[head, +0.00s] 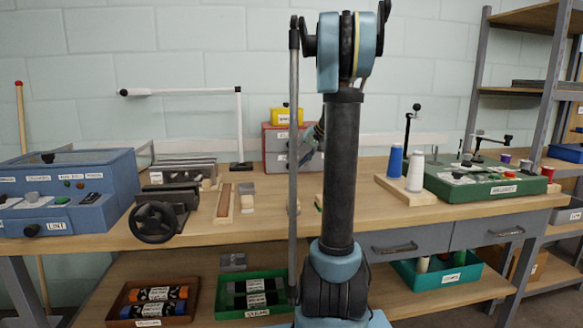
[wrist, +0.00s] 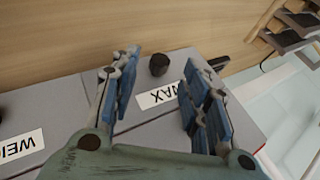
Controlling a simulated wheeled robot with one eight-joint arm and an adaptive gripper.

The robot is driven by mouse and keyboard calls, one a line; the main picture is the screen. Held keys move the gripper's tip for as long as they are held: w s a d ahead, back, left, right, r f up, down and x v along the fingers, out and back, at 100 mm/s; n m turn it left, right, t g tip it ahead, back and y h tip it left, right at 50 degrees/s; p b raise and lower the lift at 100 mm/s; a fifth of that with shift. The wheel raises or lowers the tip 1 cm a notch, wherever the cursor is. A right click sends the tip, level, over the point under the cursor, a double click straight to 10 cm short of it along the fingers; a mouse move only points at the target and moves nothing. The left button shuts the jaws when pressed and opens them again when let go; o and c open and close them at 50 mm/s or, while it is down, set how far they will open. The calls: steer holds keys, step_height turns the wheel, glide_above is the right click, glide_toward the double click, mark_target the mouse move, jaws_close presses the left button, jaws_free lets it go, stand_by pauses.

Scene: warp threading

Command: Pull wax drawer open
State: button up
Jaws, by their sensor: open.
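The wax drawer front is a grey face (wrist: 150,116) with a white label reading WAX (wrist: 160,95), upside down in the wrist view, and a black knob (wrist: 158,65). My gripper (wrist: 160,72) is open, with the knob and label showing between its blue-padded fingers. No finger visibly closes on the knob. In the head view, a grey and red cabinet (head: 274,155) stands at the back of the bench, and my gripper (head: 312,140) is at its right side, partly hidden by my arm. I cannot tell how far the drawer stands out.
A neighbouring grey front with a label starting WEI (wrist: 18,147) lies to the left in the wrist view. A yellow box (head: 285,117) sits on the cabinet. A spool stand (head: 405,192) is on the right.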

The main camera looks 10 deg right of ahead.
mark_target(289, 167)
steer(key=shift+x, duration=1.95)
jaws_close()
steer(key=shift+s, duration=0.1)
